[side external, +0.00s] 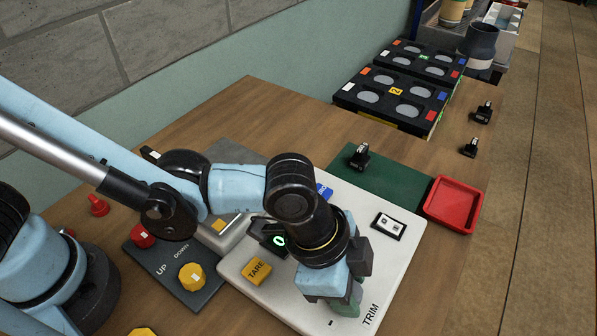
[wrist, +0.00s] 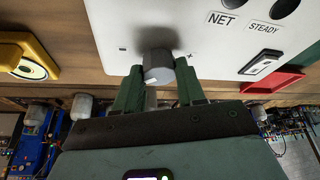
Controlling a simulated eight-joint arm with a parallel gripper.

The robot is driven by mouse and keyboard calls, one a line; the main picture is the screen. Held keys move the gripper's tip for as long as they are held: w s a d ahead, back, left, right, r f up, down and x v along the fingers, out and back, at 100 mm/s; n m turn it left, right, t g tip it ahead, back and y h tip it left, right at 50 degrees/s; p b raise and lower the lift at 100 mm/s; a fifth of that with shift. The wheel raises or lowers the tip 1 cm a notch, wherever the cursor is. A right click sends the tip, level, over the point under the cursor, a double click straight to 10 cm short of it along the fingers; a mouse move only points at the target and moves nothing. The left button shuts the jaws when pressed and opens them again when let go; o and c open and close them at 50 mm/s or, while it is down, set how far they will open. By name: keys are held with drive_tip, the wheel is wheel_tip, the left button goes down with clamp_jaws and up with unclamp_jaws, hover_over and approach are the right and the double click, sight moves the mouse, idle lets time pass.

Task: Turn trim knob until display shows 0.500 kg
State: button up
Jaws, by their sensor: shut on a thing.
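The grey trim knob (wrist: 158,68) stands on the white scale panel (wrist: 110,25) in the wrist view, between the two green fingers of my gripper (wrist: 158,84), which is shut on it. In the side view my gripper (side external: 346,292) points down at the front right of the white scale panel (side external: 400,258), by the TRIM label (side external: 370,314). There the gripper hides the knob. The display (side external: 272,236) is mostly hidden behind my arm. Only a green digit that looks like 0 shows, so the full reading cannot be told.
A yellow TARE button (side external: 257,271) sits left of the gripper. A grey UP/DOWN box with a yellow knob (side external: 192,276) is further left. A red tray (side external: 453,204), a green mat (side external: 390,175) and black racks (side external: 392,98) lie beyond.

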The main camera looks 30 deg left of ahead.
drive_tip(key=o, duration=1.1)
drive_tip(key=shift+c, duration=0.2)
drive_tip(key=v, duration=1.2)
drive_tip(key=shift+r, duration=0.1)
drive_tip(key=w+a+f+n+t+y, duration=0.1)
drive_tip(key=a+n, duration=0.6)
drive_tip(key=a, duration=0.8)
drive_tip(key=w+a+f+n+t+y, duration=0.1)
drive_tip(key=w+a+n+t+y, duration=0.2)
drive_tip(key=a+n, duration=0.4)
drive_tip(key=w+a+t, duration=0.1)
drive_tip(key=w+a, duration=0.1)
drive_tip(key=a, duration=0.7)
drive_tip(key=shift+w+a+t, duration=0.15)
drive_tip(key=shift+w+t, duration=0.15)
